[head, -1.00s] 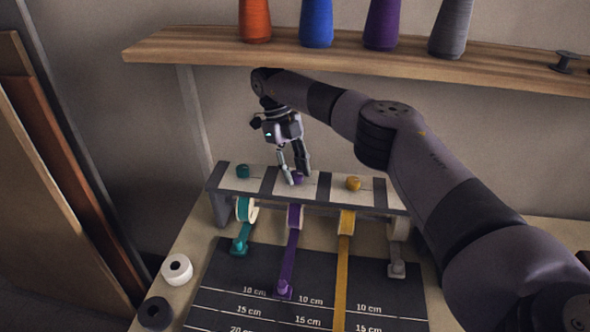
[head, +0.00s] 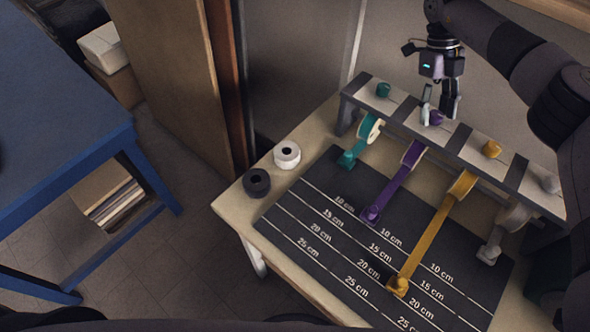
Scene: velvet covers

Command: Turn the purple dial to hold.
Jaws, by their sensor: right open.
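The purple dial (head: 436,118) sits on top of the dispenser rail (head: 407,112), between the teal dial (head: 383,90) and the yellow dial (head: 491,149). My right gripper (head: 436,113) points down at the purple dial, fingers apart, one on each side of it. Whether the fingers touch it is too small to tell. The dial's pointer setting and any hold mark cannot be read. Below, the purple ribbon (head: 393,190) runs from its roll onto the dark mat (head: 318,190), its end tab near the 10 cm line. My left gripper is out of view.
The yellow ribbon (head: 432,236) reaches far down the mat. The teal tab (head: 347,160) and grey tab (head: 489,254) stay near their rolls. White (head: 287,154) and black (head: 257,183) rolls stand at the table's left edge. A blue table (head: 60,110) is at left.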

